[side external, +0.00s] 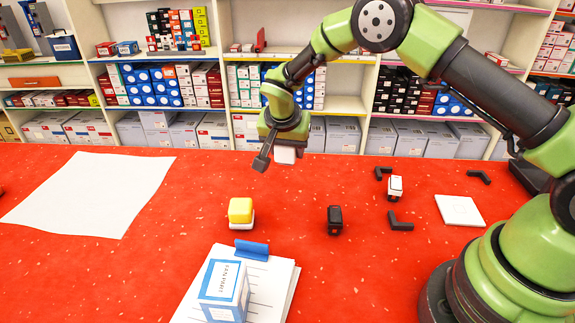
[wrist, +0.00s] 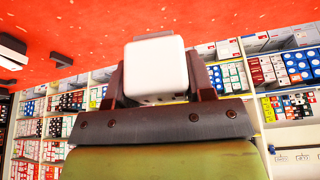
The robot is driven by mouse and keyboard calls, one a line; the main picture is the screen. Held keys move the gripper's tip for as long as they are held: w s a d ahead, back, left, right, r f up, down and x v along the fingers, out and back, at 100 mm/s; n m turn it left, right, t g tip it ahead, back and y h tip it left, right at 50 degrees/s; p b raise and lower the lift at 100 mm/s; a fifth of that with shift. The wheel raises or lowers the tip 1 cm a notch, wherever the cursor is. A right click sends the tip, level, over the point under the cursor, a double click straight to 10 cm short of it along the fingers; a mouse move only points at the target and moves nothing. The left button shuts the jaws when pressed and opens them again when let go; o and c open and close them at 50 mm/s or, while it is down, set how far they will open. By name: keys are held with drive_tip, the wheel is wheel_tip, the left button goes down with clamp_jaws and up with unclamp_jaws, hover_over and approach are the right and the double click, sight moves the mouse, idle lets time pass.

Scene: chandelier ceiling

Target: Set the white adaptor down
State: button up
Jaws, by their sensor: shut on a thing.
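The white adaptor (wrist: 156,70) is a small rounded block held between the two dark fingers of my gripper (wrist: 158,82) in the wrist view. In the side view the white adaptor (side external: 285,155) shows under my gripper (side external: 272,152), raised above the red table. My gripper is shut on it. The finger on the far side is partly hidden in the side view.
On the red table (side external: 330,270) are a yellow-and-white block (side external: 241,212), a black block (side external: 335,220), a white-and-black block (side external: 395,188) among black corner brackets (side external: 400,222), a white square plate (side external: 459,210), a clipboard with a box (side external: 224,290) and a large white sheet (side external: 90,193).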

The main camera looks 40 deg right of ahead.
drive_tip(key=s+d+r+m, duration=0.1)
drive_tip(key=d+r+m, duration=0.1)
drive_tip(key=d+r, duration=0.15)
drive_tip(key=m+g, duration=0.3)
drive_tip(key=m, duration=0.2)
hover_over(350, 170)
drive_tip(key=a, duration=0.2)
drive_tip(key=shift+h, duration=0.4)
drive_tip(key=f, duration=0.5)
drive_tip(key=shift+d+f, duration=0.25)
drive_tip(key=shift+f, duration=2.5)
drive_tip(key=shift+f, duration=0.1)
drive_tip(key=o, duration=0.9)
drive_tip(key=shift+o, duration=0.2)
